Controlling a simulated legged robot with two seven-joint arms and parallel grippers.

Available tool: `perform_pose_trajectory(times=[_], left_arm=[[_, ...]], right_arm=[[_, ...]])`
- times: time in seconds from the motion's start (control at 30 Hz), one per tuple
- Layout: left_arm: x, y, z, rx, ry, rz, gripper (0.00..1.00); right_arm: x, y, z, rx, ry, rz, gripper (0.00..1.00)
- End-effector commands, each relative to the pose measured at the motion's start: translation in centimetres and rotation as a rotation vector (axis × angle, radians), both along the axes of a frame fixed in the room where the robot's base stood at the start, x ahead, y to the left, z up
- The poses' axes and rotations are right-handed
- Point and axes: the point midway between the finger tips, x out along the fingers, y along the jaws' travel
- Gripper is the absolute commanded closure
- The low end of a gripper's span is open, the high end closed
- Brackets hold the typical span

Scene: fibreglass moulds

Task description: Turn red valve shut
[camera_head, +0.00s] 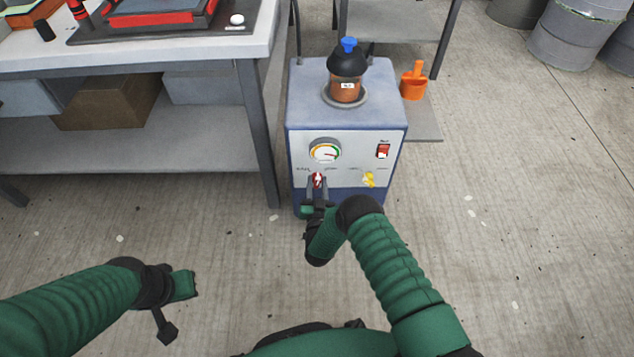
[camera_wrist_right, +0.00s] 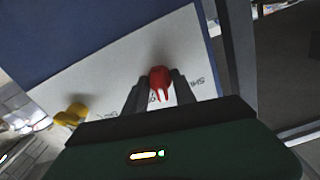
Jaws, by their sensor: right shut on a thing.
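The red valve (camera_head: 318,179) is a small handle low on the left of the blue machine's white front panel (camera_head: 345,160). My right gripper (camera_head: 317,185) is at the panel, with its fingers on either side of the red valve and shut on it. In the right wrist view the red valve (camera_wrist_right: 159,84) sits between the two dark fingers (camera_wrist_right: 158,92). The fingers hide part of it, and its exact turn angle is hard to tell. My left gripper (camera_head: 168,325) hangs low over the floor at the left, away from the machine; its jaw state is unclear.
A yellow valve (camera_head: 369,179) is right of the red one on the panel. A round gauge (camera_head: 325,151) and a red switch (camera_head: 383,151) are above. A bottle with a black top (camera_head: 347,72) stands on the machine. A workbench (camera_head: 262,45) is close on the left.

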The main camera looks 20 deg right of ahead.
Motion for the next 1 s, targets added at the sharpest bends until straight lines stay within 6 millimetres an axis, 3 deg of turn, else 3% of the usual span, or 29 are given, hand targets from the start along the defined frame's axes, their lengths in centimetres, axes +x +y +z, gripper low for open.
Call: perform_pose_trajectory(times=[0.7, 1.0], left_arm=[[0.00, 0.00, 0.66, 0.000, 0.000, 0.000, 1.00], [0.00, 0.00, 0.47, 0.000, 0.000, 0.000, 1.00]], right_arm=[[-0.26, 0.15, -0.52, -0.643, 0.195, 0.005, 1.00], [-0.26, 0.16, -0.58, -0.842, 0.253, 0.006, 1.00]])
